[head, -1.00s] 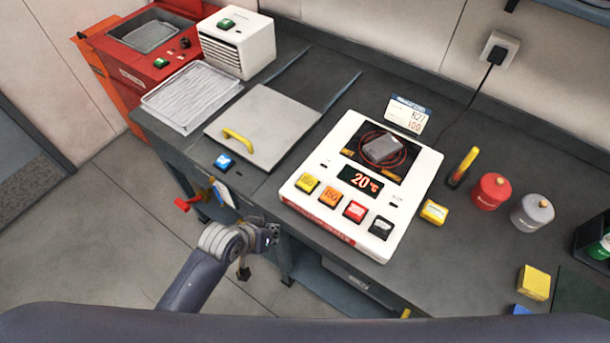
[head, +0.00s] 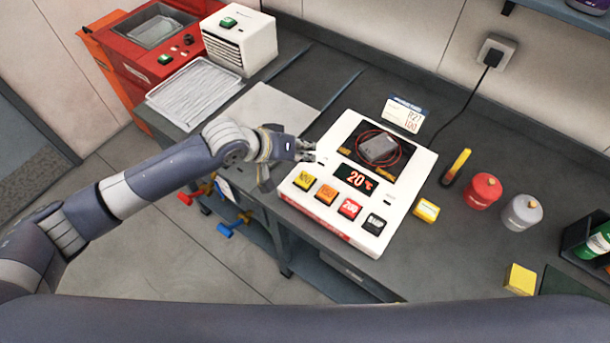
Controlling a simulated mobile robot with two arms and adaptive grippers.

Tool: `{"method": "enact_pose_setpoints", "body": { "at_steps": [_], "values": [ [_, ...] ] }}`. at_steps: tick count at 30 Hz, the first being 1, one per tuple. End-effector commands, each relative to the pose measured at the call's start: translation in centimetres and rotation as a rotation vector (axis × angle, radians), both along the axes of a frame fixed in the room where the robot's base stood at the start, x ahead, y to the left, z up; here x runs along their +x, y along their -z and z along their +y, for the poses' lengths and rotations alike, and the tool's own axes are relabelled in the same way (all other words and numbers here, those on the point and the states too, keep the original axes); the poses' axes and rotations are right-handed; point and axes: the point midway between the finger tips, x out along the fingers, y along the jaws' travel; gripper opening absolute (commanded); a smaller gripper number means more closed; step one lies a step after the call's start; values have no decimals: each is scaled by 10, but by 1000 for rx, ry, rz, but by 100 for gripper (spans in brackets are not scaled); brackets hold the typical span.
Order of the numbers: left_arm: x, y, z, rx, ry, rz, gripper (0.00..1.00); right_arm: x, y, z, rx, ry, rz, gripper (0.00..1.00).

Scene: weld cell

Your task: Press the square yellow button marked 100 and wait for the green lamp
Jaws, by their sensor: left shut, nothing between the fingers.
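The square yellow button (head: 304,180) is at the left end of the button row on the front of a white heating unit (head: 372,242). An orange button (head: 326,194), a red button (head: 349,208) and a black button (head: 375,223) follow to its right. The unit's display (head: 357,179) reads 20 °C, and a grey block (head: 378,149) sits on its dark plate. My left gripper (head: 312,151) is shut and empty, just behind and above the yellow button, apart from it in the picture. I cannot make out a lit green lamp. My right gripper is not in view.
A wire tray (head: 193,92), a white box with a green button (head: 240,42) and a red machine (head: 127,58) stand at the left.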

Motion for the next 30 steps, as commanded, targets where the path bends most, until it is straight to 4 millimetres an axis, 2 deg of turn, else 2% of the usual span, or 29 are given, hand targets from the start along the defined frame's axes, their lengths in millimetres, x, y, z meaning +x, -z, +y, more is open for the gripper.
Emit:
{"method": "enact_pose_setpoints", "body": {
  "at_steps": [6,19,26,30],
  "values": [
    [11,-11,9,-9,-28,24,0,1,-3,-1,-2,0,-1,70],
    [11,-9,9,-9,-31,27,0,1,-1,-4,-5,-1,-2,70],
    [11,5,9,-8,-30,27,0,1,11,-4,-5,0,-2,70],
    [11,23,10,-8,-30,27,0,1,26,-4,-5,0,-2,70]
  ]
}}
